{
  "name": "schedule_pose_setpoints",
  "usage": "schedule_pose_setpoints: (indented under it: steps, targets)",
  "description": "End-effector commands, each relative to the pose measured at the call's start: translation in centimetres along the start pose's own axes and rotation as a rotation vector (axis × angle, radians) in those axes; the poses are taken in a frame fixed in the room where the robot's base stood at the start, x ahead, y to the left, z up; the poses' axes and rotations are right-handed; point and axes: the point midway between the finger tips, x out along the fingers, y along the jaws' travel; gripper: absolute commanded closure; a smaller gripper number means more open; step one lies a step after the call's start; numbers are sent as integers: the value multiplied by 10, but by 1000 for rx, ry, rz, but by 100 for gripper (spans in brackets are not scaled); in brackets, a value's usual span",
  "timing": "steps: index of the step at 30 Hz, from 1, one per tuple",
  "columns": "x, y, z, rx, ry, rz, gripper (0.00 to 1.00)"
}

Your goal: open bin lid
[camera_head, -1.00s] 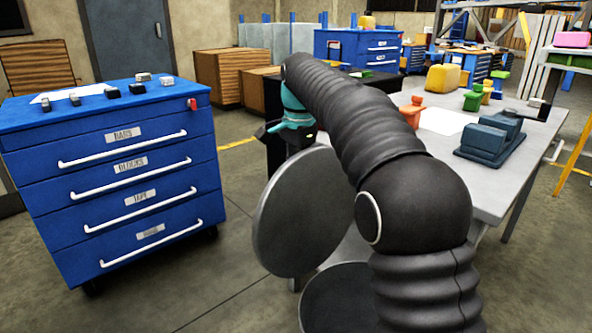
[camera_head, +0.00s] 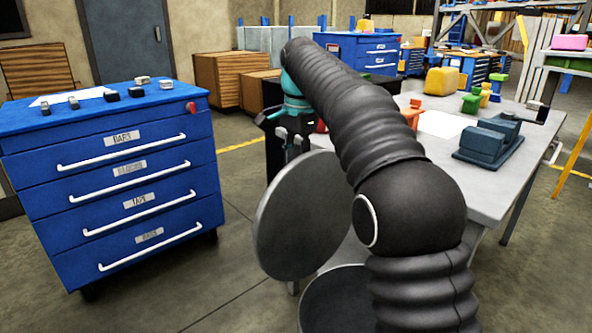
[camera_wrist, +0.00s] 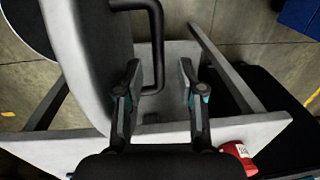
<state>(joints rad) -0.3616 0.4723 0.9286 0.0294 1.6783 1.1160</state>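The bin's round grey lid (camera_head: 303,215) stands steeply tilted up from the dark bin (camera_head: 345,300) in the head view. The bin is partly hidden behind my arm. My gripper (camera_head: 293,142) is at the far upper edge of the lid, pointing down. In the wrist view the lid (camera_wrist: 85,55) is a grey slab at the left, with a dark bar handle (camera_wrist: 157,45) on it. My gripper (camera_wrist: 160,72) is open there, with the handle between its two fingers. I see gaps beside the handle and no clear contact.
A grey workbench (camera_head: 510,180) stands close behind and right of the lid, carrying a blue vise-like block (camera_head: 488,140). A red object (camera_wrist: 238,155) is near my gripper in the wrist view. A blue drawer cabinet (camera_head: 110,185) stands left, with free floor (camera_head: 235,210) between.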

Motion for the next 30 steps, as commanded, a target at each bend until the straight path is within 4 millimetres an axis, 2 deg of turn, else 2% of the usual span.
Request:
schedule_pose_setpoints:
  steps: [4,11,30]
  targets:
    - [-21,0,0,0,1,-2,61]
    - [-39,0,0,0,1,-2,61]
    - [-45,0,0,1,0,1,61]
